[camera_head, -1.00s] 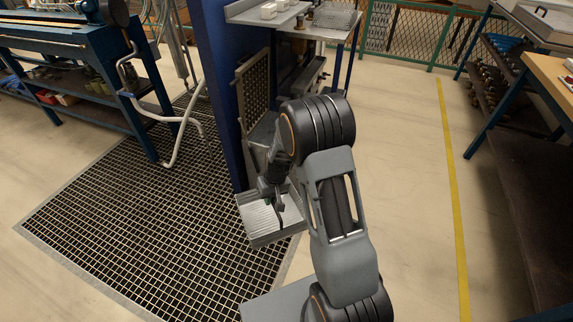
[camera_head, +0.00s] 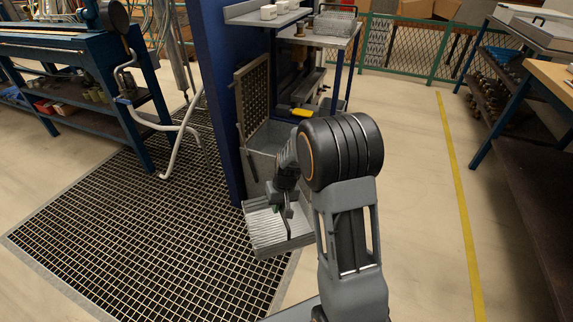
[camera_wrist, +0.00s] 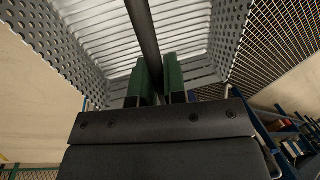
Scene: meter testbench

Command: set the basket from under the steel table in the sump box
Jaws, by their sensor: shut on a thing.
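My gripper (camera_head: 287,210) is shut on the dark bar handle of a grey metal basket (camera_head: 265,236). In the wrist view, the green-padded fingers (camera_wrist: 162,78) close on that bar, and the basket (camera_wrist: 195,32) shows a ribbed floor and perforated sides. The basket hangs roughly level by the floor grating's right edge and looks empty. Behind it, beside the blue column, stands a grey box (camera_head: 262,165), which looks like the sump box, with a perforated panel (camera_head: 252,95) upright at its left. My arm hides part of it. The steel table (camera_head: 330,42) stands behind.
A blue column (camera_head: 217,100) rises just left of the box. A yellow item (camera_head: 303,114) lies behind my arm. Blue benches flank both sides. Floor around the yellow line (camera_head: 457,200) is clear.

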